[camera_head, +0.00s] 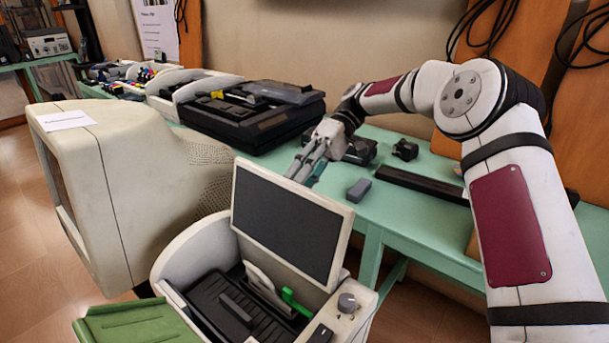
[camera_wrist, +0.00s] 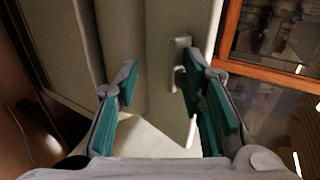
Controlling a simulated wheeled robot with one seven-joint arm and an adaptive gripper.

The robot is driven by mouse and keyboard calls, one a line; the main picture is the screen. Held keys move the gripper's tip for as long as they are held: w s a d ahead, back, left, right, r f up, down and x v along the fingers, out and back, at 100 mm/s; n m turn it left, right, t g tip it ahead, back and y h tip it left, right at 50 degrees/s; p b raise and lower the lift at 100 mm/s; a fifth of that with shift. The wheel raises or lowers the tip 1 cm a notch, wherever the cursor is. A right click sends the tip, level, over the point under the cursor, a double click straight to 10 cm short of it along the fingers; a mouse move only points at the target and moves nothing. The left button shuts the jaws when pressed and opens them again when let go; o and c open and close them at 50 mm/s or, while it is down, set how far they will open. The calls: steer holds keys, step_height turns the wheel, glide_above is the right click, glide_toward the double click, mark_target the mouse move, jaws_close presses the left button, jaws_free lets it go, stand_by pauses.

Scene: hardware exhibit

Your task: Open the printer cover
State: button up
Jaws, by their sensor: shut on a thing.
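The printer (camera_head: 190,262) is the off-white machine at the bottom centre of the head view. Its cover (camera_head: 285,220), a dark panel in a pale frame, stands raised and tilted above the body. The black interior and a green lever (camera_head: 295,303) are exposed. My gripper (camera_head: 304,172) is behind the cover's upper edge, and the cover partly hides its fingertips. In the wrist view my gripper (camera_wrist: 160,88) has its teal fingers apart with pale surfaces between them. It is shut on the cover, though the contact itself is not clear.
A beige monitor (camera_head: 130,160) stands left of the printer. A green table (camera_head: 420,215) behind holds a black machine (camera_head: 250,115), a small grey block (camera_head: 359,190) and a long black bar (camera_head: 423,185). A green tray (camera_head: 140,322) is at the printer's front left.

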steer(key=shift+o, duration=1)
steer(key=shift+s+a+f, duration=0.1)
steer(key=shift+s+f, duration=0.05)
steer(key=shift+f, duration=0.7)
steer(key=shift+c, duration=0.2)
steer(key=shift+r, duration=0.1)
steer(key=shift+c, duration=0.4)
steer(key=shift+r, duration=0.25)
steer(key=shift+c, duration=0.4)
step_height(320, 180, up, 10)
